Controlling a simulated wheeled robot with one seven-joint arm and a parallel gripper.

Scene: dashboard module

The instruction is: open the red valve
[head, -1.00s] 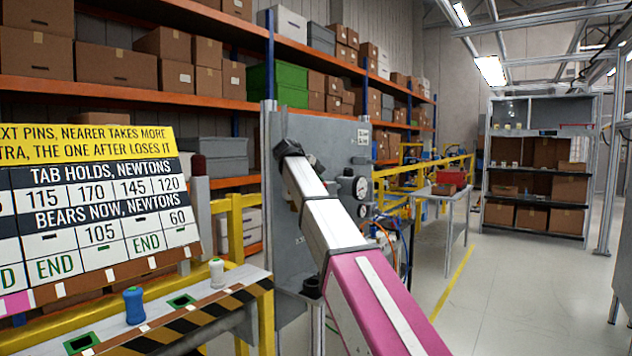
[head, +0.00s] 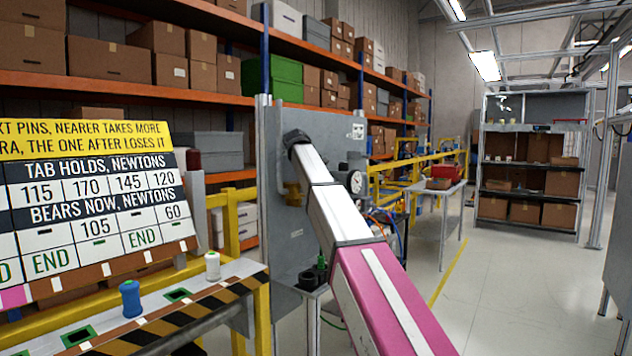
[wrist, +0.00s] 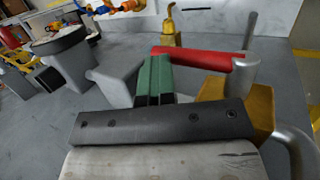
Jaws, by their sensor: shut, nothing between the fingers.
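The red valve handle (wrist: 200,58) is a red bar lying crosswise in the wrist view, on a brass valve body (wrist: 245,100) with a silver pipe (wrist: 295,145) at its right. My gripper (wrist: 154,65) shows as two green-and-black fingers side by side, shut with nothing between them. Its tips overlap the left part of the red bar in the picture; I cannot tell whether they touch it. In the head view, brass valve parts (head: 292,194) show on the grey panel left of my arm. The red handle and my gripper are hidden there behind my arm.
The grey upright panel (head: 275,235) stands behind the valve. Gauges (head: 355,181) and hoses sit to its right. A sign board (head: 95,215) and a striped bench with spools (head: 130,298) are at the left. Open floor (head: 505,280) lies at the right.

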